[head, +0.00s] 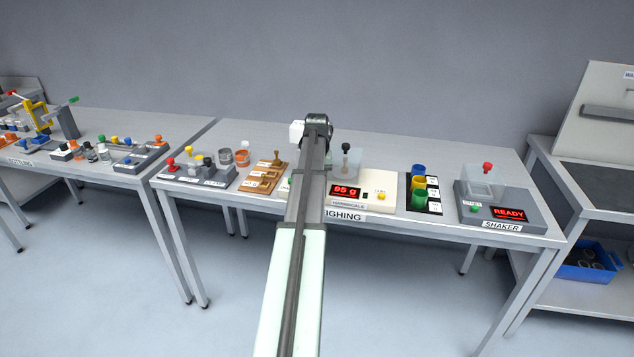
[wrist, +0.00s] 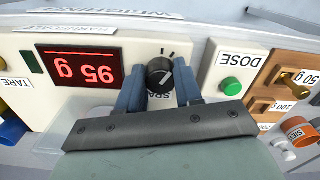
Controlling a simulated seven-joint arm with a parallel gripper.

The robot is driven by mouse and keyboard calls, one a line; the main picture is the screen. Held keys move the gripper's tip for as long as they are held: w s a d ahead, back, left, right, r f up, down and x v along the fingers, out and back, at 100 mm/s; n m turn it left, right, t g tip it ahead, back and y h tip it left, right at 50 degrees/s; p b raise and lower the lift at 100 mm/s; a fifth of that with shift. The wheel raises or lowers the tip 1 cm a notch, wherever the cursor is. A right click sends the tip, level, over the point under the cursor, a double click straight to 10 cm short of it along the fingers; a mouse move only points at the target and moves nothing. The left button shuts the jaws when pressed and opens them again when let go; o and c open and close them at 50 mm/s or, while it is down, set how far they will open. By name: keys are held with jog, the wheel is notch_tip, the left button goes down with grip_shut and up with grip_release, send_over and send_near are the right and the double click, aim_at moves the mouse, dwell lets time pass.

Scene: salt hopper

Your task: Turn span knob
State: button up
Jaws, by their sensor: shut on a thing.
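The span knob (wrist: 159,75) is a round black knob with a white pointer line on the cream hand scale (head: 372,208). In the wrist view its label is partly covered. My gripper (wrist: 159,86) has its two blue-grey fingers on either side of the knob, shut on it. In the head view my arm hides the knob and the fingers.
The dose box with a green button (wrist: 230,87) stands close beside the knob. Brown weight blocks (head: 265,176) lie left of my arm. A clear container (head: 346,165) stands behind the display. Colored cups (head: 419,189) and the shaker (head: 500,212) stand to the right.

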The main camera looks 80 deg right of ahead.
jog(key=o, duration=1)
jog(key=shift+o, duration=0.2)
jog(key=shift+r, duration=0.1)
notch_tip(320, 180, up, 14)
jog(key=shift+f, duration=0.2)
dwell(0.4)
